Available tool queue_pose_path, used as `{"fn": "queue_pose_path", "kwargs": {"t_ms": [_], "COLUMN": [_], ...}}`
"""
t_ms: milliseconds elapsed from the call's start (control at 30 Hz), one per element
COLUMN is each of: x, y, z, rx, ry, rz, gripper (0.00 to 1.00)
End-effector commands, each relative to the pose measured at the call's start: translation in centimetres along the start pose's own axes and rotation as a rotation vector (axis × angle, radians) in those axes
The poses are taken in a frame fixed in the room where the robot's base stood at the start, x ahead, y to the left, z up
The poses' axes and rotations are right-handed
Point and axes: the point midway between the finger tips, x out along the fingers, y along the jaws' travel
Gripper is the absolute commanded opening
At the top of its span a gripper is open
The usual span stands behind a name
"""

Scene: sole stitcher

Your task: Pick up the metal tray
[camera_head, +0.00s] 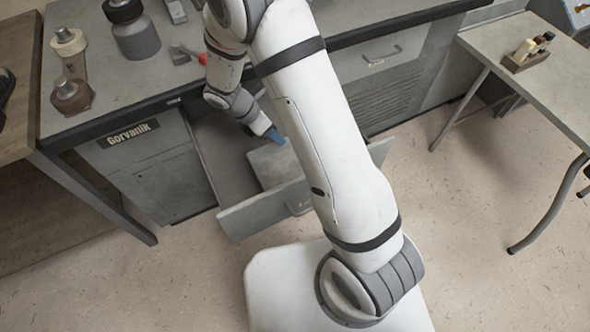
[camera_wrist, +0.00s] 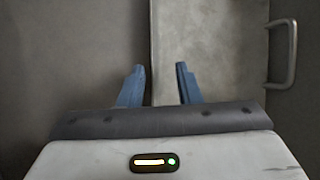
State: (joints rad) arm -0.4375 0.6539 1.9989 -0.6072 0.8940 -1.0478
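My gripper (camera_head: 273,136) is at the tray's far edge in the head view. In the wrist view my gripper (camera_wrist: 160,68) has its two blue fingers apart, with nothing clamped between them. I cannot tell how high the fingertips are above the tray or whether they touch it.
The drawer front (camera_head: 262,209) stands out over the floor. A side table (camera_head: 555,75) stands at the right. A bar handle (camera_wrist: 291,55) shows right of the tray. Open floor (camera_head: 130,280) lies at the lower left.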

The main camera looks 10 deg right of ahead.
Motion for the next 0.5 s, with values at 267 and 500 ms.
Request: {"fn": "queue_pose_path", "kwargs": {"t_ms": [267,500], "x": [3.9,4.9], "y": [0.4,0.3], "z": [0.4,0.5], "rx": [0.003,0.004], "ry": [0.001,0.002], "rz": [-0.002,0.0], "gripper": [0.31,0.31]}}
